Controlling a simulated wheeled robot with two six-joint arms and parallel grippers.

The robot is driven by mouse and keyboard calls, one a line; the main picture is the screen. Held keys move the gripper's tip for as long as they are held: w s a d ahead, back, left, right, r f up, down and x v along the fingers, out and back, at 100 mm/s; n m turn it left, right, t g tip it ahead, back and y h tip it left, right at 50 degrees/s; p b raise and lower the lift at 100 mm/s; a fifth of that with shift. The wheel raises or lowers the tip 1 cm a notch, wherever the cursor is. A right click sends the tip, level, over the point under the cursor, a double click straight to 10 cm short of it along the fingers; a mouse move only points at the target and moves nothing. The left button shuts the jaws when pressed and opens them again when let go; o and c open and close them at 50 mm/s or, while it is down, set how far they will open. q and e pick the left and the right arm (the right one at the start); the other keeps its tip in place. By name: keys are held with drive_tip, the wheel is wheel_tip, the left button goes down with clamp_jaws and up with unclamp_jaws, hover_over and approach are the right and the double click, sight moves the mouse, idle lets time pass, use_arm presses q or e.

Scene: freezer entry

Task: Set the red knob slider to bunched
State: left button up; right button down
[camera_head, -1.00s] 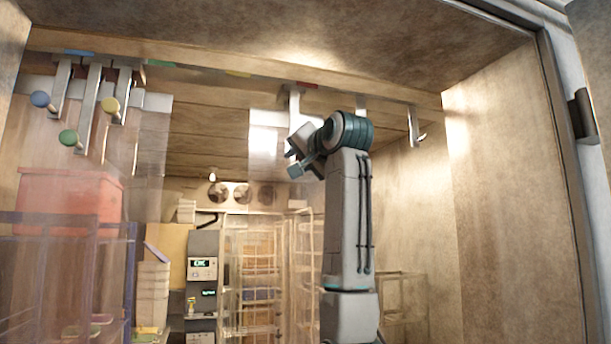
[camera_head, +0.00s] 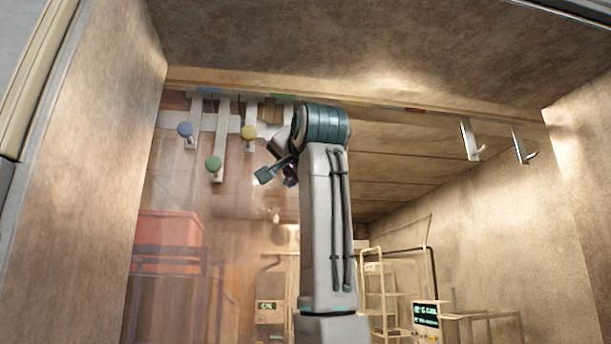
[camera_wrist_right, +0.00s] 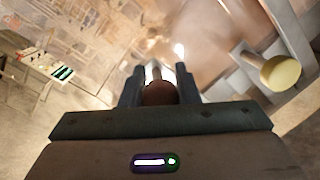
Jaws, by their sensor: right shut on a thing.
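My right gripper (camera_head: 270,175) is up under the rail, just right of the yellow knob. In the right wrist view it is shut on a dark red knob (camera_wrist_right: 160,93) between its fingers. My gripper and arm mostly hide the red knob and its slider in the head view. The yellow knob (camera_head: 249,132) hangs close beside; it also shows in the right wrist view (camera_wrist_right: 280,72). The green knob (camera_head: 213,163) and blue knob (camera_head: 185,129) hang further left, close together. My left gripper is not in view.
The rail (camera_head: 370,104) carries coloured marks, with a red mark (camera_head: 415,110) right of my arm. Two empty hooks (camera_head: 471,140) (camera_head: 522,145) hang further right. Clear strips hang at left before a red bin (camera_head: 168,241). Side walls bound the opening.

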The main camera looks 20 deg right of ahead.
drive_tip(key=shift+w+a, duration=0.15)
drive_tip(key=shift+a, duration=0.45)
drive_tip(key=shift+w+a, duration=0.15)
drive_tip(key=shift+a, duration=0.45)
drive_tip(key=c, duration=1.4)
unclamp_jaws()
drive_tip(key=o, duration=0.3)
drive_tip(key=shift+a, duration=0.1)
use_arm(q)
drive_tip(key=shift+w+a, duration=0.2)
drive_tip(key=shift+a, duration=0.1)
use_arm(e)
drive_tip(key=shift+a, duration=0.15)
